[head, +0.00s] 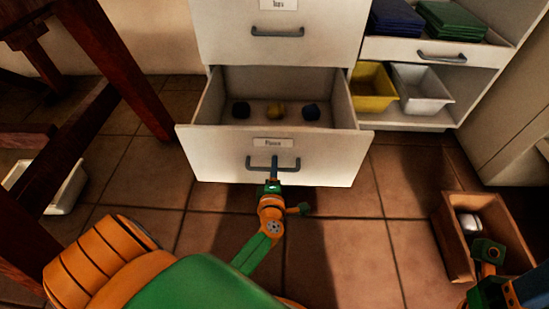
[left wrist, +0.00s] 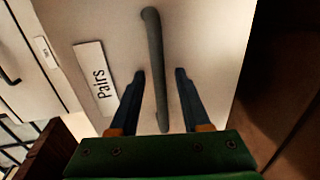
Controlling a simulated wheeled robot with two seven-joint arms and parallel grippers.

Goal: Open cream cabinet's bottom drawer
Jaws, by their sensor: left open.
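The cream cabinet (head: 280,38) stands at the back centre in the head view. The drawer front has a grey bar handle (head: 287,168) under a small label; in the left wrist view the label (left wrist: 97,80) reads "Pairs". My left gripper (head: 274,168) is at the handle. In the left wrist view its fingers (left wrist: 160,73) are apart, one on each side of the handle (left wrist: 156,60), with gaps showing. My right gripper (head: 488,255) is at the lower right, its fingers unclear.
Right of the cabinet is an open shelf with a yellow bin (head: 373,90), a white bin (head: 421,88) and folded cloths (head: 455,20). A wooden box (head: 458,255) is on the floor at right. A dark wooden frame (head: 120,70) stands at left. Tiled floor before the drawer is clear.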

